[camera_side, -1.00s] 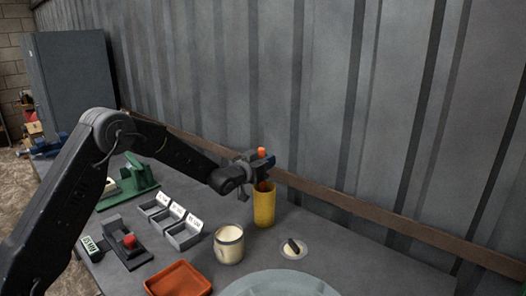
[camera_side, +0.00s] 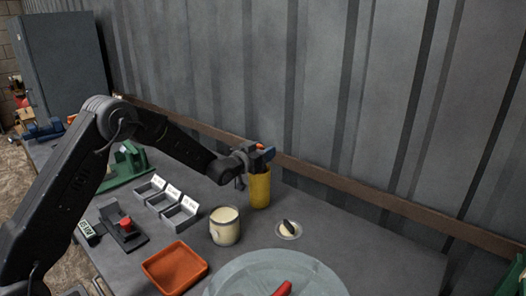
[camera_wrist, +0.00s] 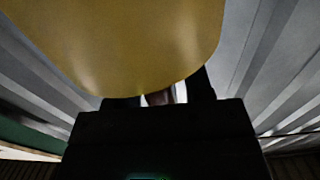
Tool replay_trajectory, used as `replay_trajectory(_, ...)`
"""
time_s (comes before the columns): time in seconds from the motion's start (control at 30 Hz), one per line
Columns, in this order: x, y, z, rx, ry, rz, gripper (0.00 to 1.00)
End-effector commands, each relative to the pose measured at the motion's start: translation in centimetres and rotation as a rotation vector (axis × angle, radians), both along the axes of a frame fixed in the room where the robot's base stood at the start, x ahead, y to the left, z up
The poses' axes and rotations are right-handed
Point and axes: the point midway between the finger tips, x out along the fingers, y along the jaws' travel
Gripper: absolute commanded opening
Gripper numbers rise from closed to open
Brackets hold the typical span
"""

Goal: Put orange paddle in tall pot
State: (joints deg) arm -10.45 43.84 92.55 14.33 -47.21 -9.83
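The tall yellow pot (camera_side: 260,190) stands upright on the grey table near the wall. My gripper (camera_side: 257,158) is at its rim in the side view, shut on the orange paddle (camera_side: 260,146). Only a small orange end of the paddle shows above the fingers. Its lower part is hidden by the gripper and the pot, so I cannot tell how deep it sits. In the wrist view the yellow pot (camera_wrist: 130,45) fills the upper middle, very close to the dark gripper (camera_wrist: 160,97). A small pale reddish patch shows between the fingers.
A cream-filled jar (camera_side: 225,228) and a small dish (camera_side: 289,231) stand in front of the pot. An orange tray (camera_side: 174,268) and a large pale round plate (camera_side: 250,272) lie nearer. Three grey label boxes (camera_side: 180,218) and a red-button device (camera_side: 125,228) are at left.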

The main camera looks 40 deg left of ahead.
Motion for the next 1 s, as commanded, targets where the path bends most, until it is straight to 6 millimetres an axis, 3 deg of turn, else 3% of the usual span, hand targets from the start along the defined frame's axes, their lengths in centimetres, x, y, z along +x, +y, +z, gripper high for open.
replay_trajectory(0.63, -0.2, 0.0, 0.0, 0.000, 0.001, 0.000, 0.52)
replay_trajectory(1.0, -5.0, 0.1, 0.0, 0.000, 0.002, 0.001, 0.52)
